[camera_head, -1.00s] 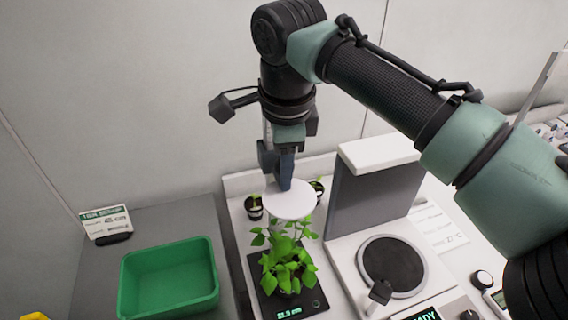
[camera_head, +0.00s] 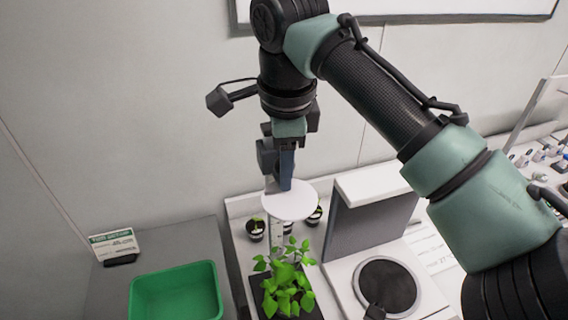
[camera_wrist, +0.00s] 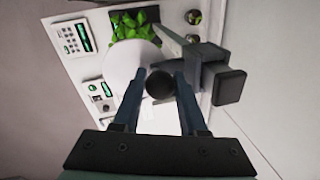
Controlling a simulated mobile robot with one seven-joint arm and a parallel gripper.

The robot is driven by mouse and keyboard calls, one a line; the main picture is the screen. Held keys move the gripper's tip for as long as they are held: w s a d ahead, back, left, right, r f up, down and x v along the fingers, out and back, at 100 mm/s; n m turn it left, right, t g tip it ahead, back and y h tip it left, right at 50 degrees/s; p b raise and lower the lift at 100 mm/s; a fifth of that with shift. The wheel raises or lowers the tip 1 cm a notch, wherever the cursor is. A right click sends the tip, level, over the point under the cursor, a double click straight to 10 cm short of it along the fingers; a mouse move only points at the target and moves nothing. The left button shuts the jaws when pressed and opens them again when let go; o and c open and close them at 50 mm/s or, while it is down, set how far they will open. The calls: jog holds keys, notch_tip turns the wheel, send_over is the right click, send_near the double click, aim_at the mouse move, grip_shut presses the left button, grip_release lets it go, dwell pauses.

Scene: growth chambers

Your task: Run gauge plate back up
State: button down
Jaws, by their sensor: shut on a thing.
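The gauge plate is a flat white disc (camera_head: 290,203) held level above a leafy green plant (camera_head: 287,285). A clear gap shows between the disc and the top leaves. A pale upright post with scale marks (camera_head: 277,232) stands behind the plant, below the disc. My gripper (camera_head: 286,182) points down from above and is shut at the disc's slide. In the wrist view, a round dark knob (camera_wrist: 160,86) sits between the two fingers of my gripper (camera_wrist: 160,76). The white disc (camera_wrist: 122,64) and plant (camera_wrist: 133,25) show beyond it.
A green bin (camera_head: 176,292) stands at left, with a sign (camera_head: 114,245) behind it. Small potted seedlings (camera_head: 256,230) stand behind the post. A device with a grey upright panel (camera_head: 368,225) and round dark pad (camera_head: 387,287) stands close at right.

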aim_at(286, 196)
jog(key=shift+w+r, duration=0.1)
jog(key=shift+r, duration=0.3)
jog(key=c, duration=0.8)
grip_release()
jog(key=shift+o, duration=0.2)
notch_tip(286, 196, up, 13)
jog(key=s+b, duration=0.2)
jog(key=shift+s+d+f, duration=0.15)
jog(key=shift+s, duration=0.25)
